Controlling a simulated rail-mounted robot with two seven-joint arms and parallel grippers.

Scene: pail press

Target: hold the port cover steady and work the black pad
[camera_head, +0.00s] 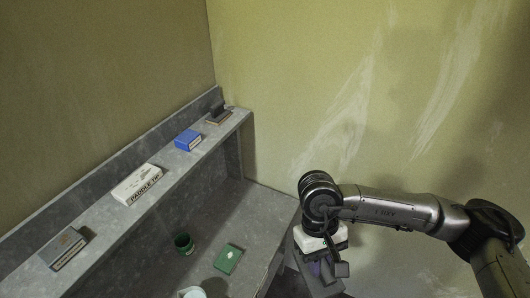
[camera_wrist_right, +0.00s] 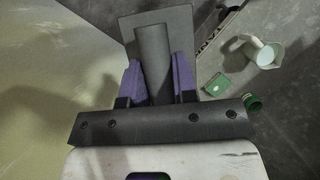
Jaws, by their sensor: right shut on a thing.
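My right gripper (camera_head: 325,268) is at the lower right in the head view, over the right end of the grey bench. In the right wrist view its purple fingers (camera_wrist_right: 157,80) are shut on the thick grey bar of a flat grey rectangular plate (camera_wrist_right: 184,24). This plate may be the port cover; I cannot be sure. In the head view my wrist and gripper mostly hide it. I cannot single out the black pad with certainty. My left gripper is not in view.
The grey bench (camera_head: 275,205) holds a green cup (camera_head: 183,244), a green box (camera_head: 228,259) and a white jug (camera_head: 193,293). The raised ledge carries a white carton (camera_head: 138,184), a blue box (camera_head: 188,140), a dark grey box (camera_head: 63,248) and a dark block (camera_head: 218,115). Walls stand behind.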

